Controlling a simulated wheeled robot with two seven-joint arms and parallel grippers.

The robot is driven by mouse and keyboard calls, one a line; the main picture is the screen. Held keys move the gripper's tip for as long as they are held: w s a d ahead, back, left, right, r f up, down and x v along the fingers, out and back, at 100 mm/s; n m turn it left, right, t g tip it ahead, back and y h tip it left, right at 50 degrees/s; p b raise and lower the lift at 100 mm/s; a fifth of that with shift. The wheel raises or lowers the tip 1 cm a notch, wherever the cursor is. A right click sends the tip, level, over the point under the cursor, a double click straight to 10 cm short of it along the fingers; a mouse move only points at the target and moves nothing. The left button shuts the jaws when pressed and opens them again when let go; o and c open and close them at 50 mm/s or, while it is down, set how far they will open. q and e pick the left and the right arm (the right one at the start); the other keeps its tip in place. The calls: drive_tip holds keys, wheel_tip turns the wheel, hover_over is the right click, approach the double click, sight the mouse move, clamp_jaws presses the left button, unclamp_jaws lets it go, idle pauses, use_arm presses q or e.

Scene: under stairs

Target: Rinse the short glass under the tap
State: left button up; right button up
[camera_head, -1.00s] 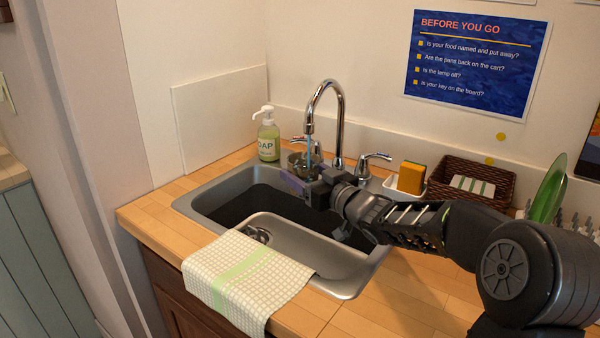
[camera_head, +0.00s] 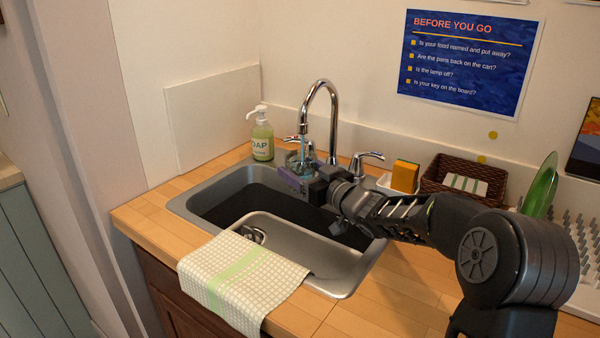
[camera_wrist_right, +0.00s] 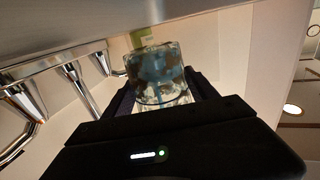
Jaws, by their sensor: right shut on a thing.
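The short glass (camera_wrist_right: 158,78) is clear and sits between the fingers of my right gripper (camera_head: 300,178), which is shut on it. In the head view the glass (camera_head: 301,160) is partly hidden by the gripper and is held over the back of the sink (camera_head: 336,280), under the spout. The tap (camera_head: 333,115) is a tall chrome gooseneck with two lever handles. A thin bluish stream of water (camera_head: 303,147) runs down from the spout to the glass. In the wrist view the glass looks tilted against the picture. My left gripper is not in view.
A soap bottle (camera_head: 262,138) stands at the sink's back left corner. A sponge (camera_head: 405,176) in a white holder, a brown basket (camera_head: 432,183) and a green plate (camera_head: 540,186) in a rack stand to the right. A checked towel (camera_head: 240,277) hangs over the front edge.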

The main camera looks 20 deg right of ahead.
drive_tip(key=shift+s+d+r, duration=0.1)
drive_tip(key=shift+s+d, duration=0.25)
drive_tip(key=shift+d, duration=0.1)
drive_tip(key=shift+w+a, duration=0.15)
idle(0.4)
drive_tip(key=shift+w+a, duration=0.3)
drive_tip(key=shift+a, duration=0.05)
drive_tip(key=shift+s+d, duration=0.1)
idle(0.5)
drive_tip(key=shift+s+d, duration=0.3)
drive_tip(key=shift+d, duration=0.05)
drive_tip(key=shift+s, duration=0.1)
idle(0.5)
drive_tip(key=s+a+b, duration=0.3)
drive_tip(key=s+a, duration=0.2)
drive_tip(key=s, duration=0.1)
idle(0.8)
